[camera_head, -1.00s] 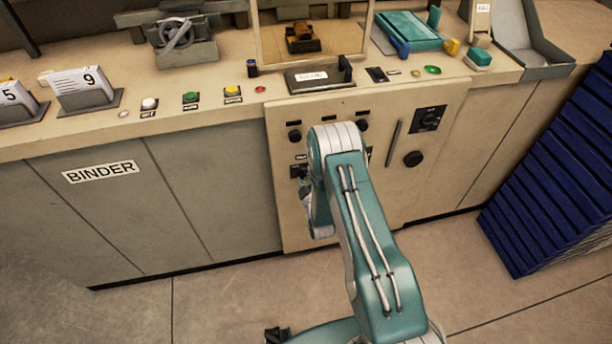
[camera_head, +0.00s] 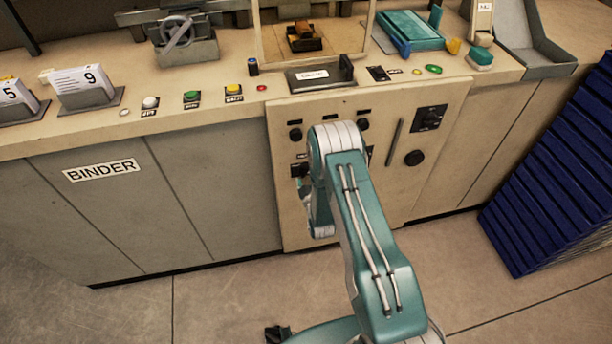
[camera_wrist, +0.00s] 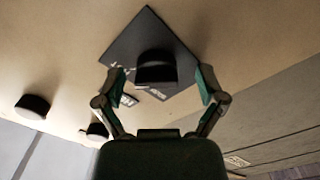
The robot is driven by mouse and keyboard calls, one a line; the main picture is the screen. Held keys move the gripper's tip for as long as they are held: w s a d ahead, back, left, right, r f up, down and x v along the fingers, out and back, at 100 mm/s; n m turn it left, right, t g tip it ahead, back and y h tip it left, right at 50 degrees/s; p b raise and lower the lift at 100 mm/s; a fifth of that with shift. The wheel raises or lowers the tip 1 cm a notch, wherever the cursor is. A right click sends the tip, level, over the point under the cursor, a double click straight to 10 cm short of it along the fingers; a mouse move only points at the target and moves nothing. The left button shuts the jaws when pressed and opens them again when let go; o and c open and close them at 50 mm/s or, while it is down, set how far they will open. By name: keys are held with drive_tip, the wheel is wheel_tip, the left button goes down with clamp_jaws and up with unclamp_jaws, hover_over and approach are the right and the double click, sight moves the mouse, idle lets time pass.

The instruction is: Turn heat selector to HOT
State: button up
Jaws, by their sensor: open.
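A dark round knob (camera_wrist: 156,70) stands on a dark square plate (camera_wrist: 128,46) in the wrist view. Small white labels on the plate are too blurred to read, so I cannot tell where HOT is. My gripper (camera_wrist: 158,86) is open, with one finger on each side of the knob and visible gaps between. In the head view, a dark knob and plate (camera_head: 298,170) show at the panel's left, just beside my arm. My arm hides most of the gripper there.
The beige panel (camera_head: 388,190) carries other dark knobs (camera_head: 415,158), a dial plate (camera_head: 429,118) and a vertical handle (camera_head: 394,142). Two more knobs (camera_wrist: 33,107) show left of the gripper in the wrist view. Blue stacked crates (camera_head: 555,170) stand at right. The floor at left is clear.

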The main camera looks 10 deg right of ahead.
drive_tip(key=s, duration=1.2)
